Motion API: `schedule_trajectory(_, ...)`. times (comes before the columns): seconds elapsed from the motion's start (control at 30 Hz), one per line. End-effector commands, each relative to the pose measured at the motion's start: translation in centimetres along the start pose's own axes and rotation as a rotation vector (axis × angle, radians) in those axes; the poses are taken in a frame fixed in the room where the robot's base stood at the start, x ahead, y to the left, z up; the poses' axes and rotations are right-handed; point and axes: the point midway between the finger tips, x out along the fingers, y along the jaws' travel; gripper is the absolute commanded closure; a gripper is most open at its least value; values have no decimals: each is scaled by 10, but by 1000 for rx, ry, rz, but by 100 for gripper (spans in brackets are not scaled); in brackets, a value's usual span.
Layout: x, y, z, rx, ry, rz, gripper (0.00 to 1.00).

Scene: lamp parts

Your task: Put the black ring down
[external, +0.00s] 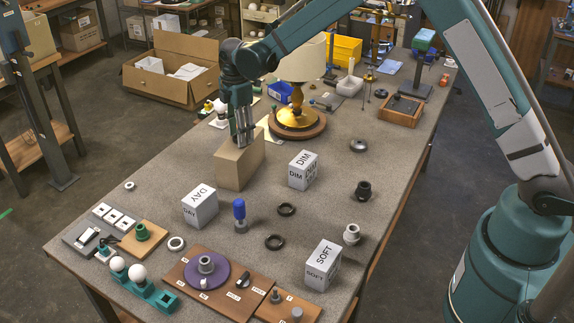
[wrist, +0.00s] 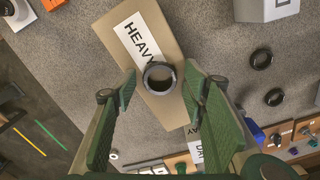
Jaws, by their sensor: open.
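A black ring (wrist: 148,77) lies on top of the tan box marked HEAVY (wrist: 147,24), as the wrist view shows. My gripper (wrist: 160,88) is open, with one finger on each side of the ring and a visible gap to both. In the external view my gripper (external: 242,139) is just above the tan box (external: 232,170), and the ring there is hidden or too small to make out. Two other black rings (external: 286,209) (external: 275,242) lie flat on the table to the right of the box.
White boxes marked DAY (external: 200,207), DIM (external: 303,170) and SOFT (external: 322,266) stand on the table. A lamp with a gold base (external: 297,116) stands behind the tan box. Wooden boards (external: 178,276) with parts fill the front.

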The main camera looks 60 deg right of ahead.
Motion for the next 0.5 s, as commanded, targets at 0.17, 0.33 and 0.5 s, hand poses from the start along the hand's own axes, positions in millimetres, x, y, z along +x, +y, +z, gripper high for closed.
schedule_trajectory(0.17, 0, 0, 0, 0, 0, 0, 57)
schedule_trajectory(0.33, -4, 0, 0, 0, 0, 0, 57)
schedule_trajectory(0.5, -18, 0, 0, 0, 0, 0, 57)
